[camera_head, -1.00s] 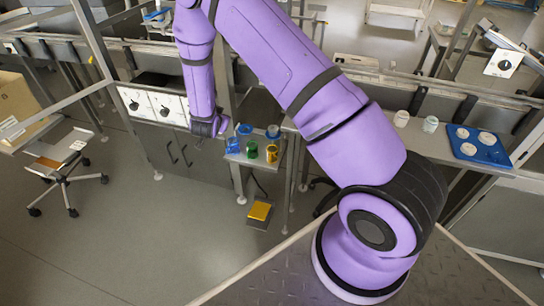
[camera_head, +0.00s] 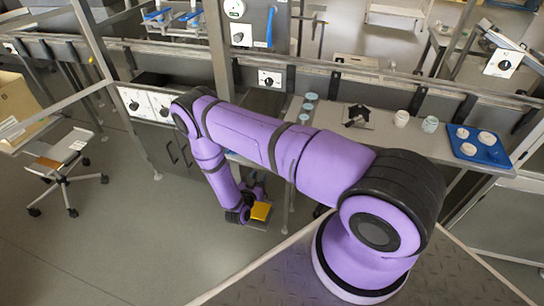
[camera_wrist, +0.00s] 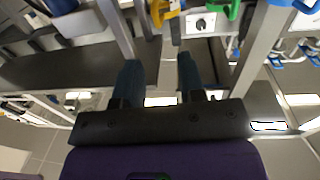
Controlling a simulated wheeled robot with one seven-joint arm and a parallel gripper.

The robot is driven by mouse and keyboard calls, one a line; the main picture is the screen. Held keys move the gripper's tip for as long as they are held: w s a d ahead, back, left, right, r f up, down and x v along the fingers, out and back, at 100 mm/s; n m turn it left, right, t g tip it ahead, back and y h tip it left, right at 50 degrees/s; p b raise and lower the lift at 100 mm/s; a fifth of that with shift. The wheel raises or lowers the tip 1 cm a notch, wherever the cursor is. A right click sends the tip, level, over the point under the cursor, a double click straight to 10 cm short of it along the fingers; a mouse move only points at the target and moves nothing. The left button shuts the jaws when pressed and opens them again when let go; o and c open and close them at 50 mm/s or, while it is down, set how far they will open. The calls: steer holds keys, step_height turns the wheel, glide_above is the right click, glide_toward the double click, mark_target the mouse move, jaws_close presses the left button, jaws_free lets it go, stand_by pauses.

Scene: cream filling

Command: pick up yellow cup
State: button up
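The yellow cup (camera_wrist: 163,10) shows at the top edge of the wrist view, partly cut off by the frame. It lies beyond my fingertips and roughly in line with the space between them. A green cup (camera_wrist: 228,8) is to its right, and a blue item (camera_wrist: 305,5) sits at the top right corner. My gripper (camera_wrist: 160,72) is open, with its two dark fingers apart and nothing between them. In the head view my gripper (camera_head: 254,186) is low, beside the small shelf, and my arm hides the cups there.
A yellow pedal (camera_head: 260,211) is on the floor close to my wrist. A blue tray (camera_head: 478,147) with white cups stands on the counter at right, near two pale cups (camera_head: 401,118). A wheeled stool (camera_head: 62,165) is at left. Metal posts (camera_wrist: 262,50) flank the gripper.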

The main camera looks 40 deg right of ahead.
steer(key=shift+x, duration=5.25)
steer(key=shift+s+d+f, duration=0.1)
steer(key=shift+s, duration=0.1)
jaws_close()
